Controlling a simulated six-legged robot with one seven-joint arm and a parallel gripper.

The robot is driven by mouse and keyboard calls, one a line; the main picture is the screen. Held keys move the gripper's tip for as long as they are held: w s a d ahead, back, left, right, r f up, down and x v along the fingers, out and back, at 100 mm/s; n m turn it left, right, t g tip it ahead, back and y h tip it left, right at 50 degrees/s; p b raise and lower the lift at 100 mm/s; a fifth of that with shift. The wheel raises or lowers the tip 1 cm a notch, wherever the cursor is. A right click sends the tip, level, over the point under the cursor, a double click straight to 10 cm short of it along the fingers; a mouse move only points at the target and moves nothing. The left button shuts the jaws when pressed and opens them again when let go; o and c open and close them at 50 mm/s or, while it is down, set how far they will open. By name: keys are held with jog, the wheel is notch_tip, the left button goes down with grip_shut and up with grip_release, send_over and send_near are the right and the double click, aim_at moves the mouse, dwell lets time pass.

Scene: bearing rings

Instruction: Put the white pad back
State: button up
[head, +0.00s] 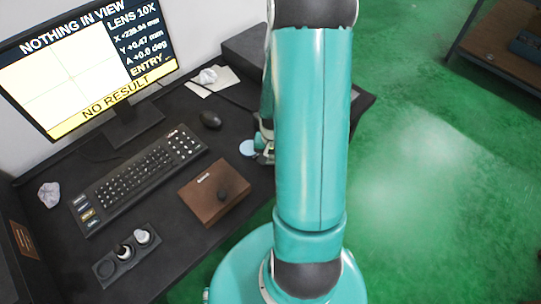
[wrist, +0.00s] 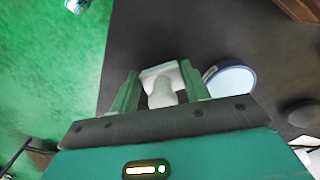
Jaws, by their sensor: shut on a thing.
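In the wrist view, my gripper (wrist: 160,82) is shut on a pale piece, which looks like the white pad (wrist: 160,72). It has a whitish squarish end and a greyer rounded part between the fingers. In the head view my gripper (head: 265,148) is mostly hidden behind my arm, over the right part of the dark desk, and the held piece cannot be made out. A dark rack (head: 108,284) stands at the desk's front left. It holds a white-topped piece (head: 142,236) and a dark-topped pale piece (head: 122,251); its front-left socket (head: 105,268) looks empty.
A pale blue-white disc (head: 247,148) lies beside my gripper, also in the wrist view (wrist: 232,80). The monitor (head: 75,70) reads "NOTHING IN VIEW" and "NO RESULT".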

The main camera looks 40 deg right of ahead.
jog(key=shift+d+f, duration=0.1)
jog(key=shift+f, duration=0.3)
jog(key=o, duration=1.1)
jog(key=shift+r, duration=0.1)
notch_tip(320, 180, up, 12)
jog(key=shift+r, duration=0.1)
jog(key=s+a+r+n+t, duration=0.1)
jog(key=a+r+n+t, duration=0.1)
jog(key=a+r, duration=0.5)
jog(key=s+a+r+n+t, duration=0.1)
jog(key=a+r+n, duration=0.3)
jog(key=a+r, duration=0.4)
jog(key=s+a+r+n+t, duration=0.2)
jog(key=a+r+n, duration=0.2)
jog(key=a+r, duration=0.3)
jog(key=shift+a+r+t, duration=0.15)
jog(key=shift+r+t, duration=0.15)
jog(key=shift+r, duration=0.3)
